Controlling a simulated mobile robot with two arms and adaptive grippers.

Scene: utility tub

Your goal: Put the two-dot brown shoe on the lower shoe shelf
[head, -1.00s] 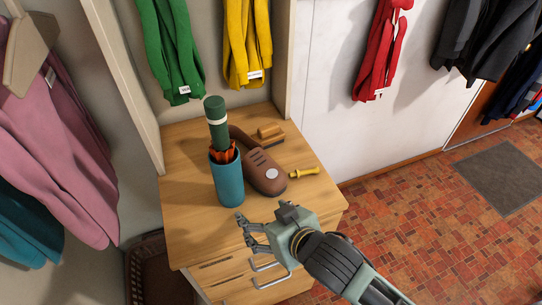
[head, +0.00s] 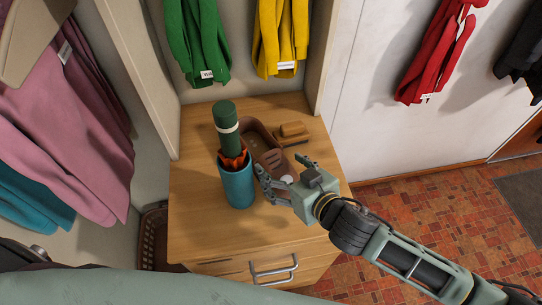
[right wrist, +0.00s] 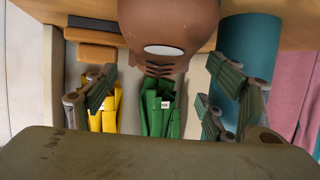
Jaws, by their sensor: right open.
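A brown shoe (head: 263,143) lies on the wooden cabinet top, just right of a teal holder. One pale dot shows on its near end; I cannot see a second dot. Its near part is partly hidden by my right gripper (head: 279,166), which is open just above it, fingers pointing toward the back wall. In the right wrist view, the shoe (right wrist: 165,28) is ahead between the open, empty fingers (right wrist: 160,85), with a pale oval on its end. My left gripper is not in view. I cannot make out a lower shoe shelf.
The teal holder (head: 238,187) with a green umbrella (head: 227,130) stands close left of the gripper. A brush (head: 292,131) lies behind the shoe. The cabinet's front (head: 215,268) has metal handles. Coats hang around. The cabinet top's front left is clear.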

